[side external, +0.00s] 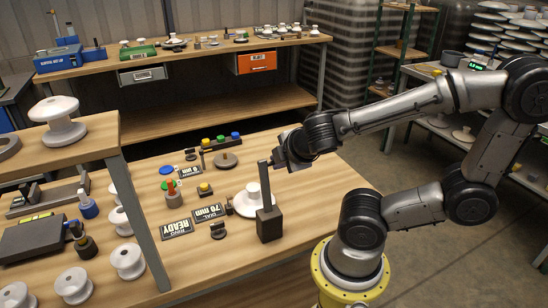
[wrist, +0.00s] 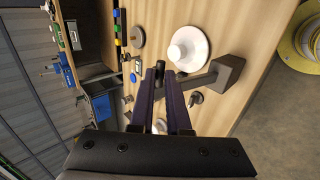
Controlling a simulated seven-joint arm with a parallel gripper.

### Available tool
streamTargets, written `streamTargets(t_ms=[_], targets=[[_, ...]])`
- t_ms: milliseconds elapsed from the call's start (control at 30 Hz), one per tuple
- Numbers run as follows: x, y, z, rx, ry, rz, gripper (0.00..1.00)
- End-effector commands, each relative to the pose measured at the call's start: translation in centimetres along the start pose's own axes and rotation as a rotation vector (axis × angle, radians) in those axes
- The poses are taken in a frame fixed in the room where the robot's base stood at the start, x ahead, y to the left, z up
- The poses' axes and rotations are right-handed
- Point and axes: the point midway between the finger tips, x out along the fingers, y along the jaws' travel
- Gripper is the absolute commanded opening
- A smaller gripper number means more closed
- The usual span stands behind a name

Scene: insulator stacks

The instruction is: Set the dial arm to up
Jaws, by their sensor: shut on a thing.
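The dial arm (side external: 265,185) is a dark, flat bar standing upright from a dark block (side external: 269,225) beside a white insulator (side external: 250,200). My gripper (side external: 270,161) is at the bar's top end, shut on it. In the wrist view the bar (wrist: 200,80) runs from the block (wrist: 229,71) to between my two long dark fingers (wrist: 160,70). A small black cylinder (wrist: 151,58) shows at the fingertips. The exact contact is partly hidden by the fingers. The white insulator (wrist: 188,47) shows just beyond the bar.
Plates reading READY (side external: 177,228) and 70 mm (side external: 208,212) lie left of the insulator. Coloured buttons (side external: 220,140) stand behind. A raised shelf (side external: 90,140) with a white insulator (side external: 58,120) is at left. Bare wood (side external: 315,185) lies right of the bar.

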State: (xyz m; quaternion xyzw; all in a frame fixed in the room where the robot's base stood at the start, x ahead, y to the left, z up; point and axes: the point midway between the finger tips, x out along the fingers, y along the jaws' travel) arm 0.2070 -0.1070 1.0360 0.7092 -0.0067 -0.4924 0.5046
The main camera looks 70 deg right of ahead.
Motion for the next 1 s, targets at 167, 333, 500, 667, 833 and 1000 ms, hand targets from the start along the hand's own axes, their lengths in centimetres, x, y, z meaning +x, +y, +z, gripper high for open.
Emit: streamTargets(t_ms=[167,333,500,667,833,1000], targets=[[-0.6,-2.7,0.1,-0.015,-0.003,-0.035,0.0],[-1.4,-3.8,0.1,-0.018,-0.007,-0.034,0.0],[-1.9,-4.7,0.2,-0.018,-0.011,-0.033,0.0],[-2.2,-5.3,0.3,-0.017,-0.012,-0.031,0.0],[-2.4,-5.8,0.3,-0.016,-0.011,-0.031,0.0],[-2.5,-6.1,0.2,-0.015,-0.008,-0.032,0.0]])
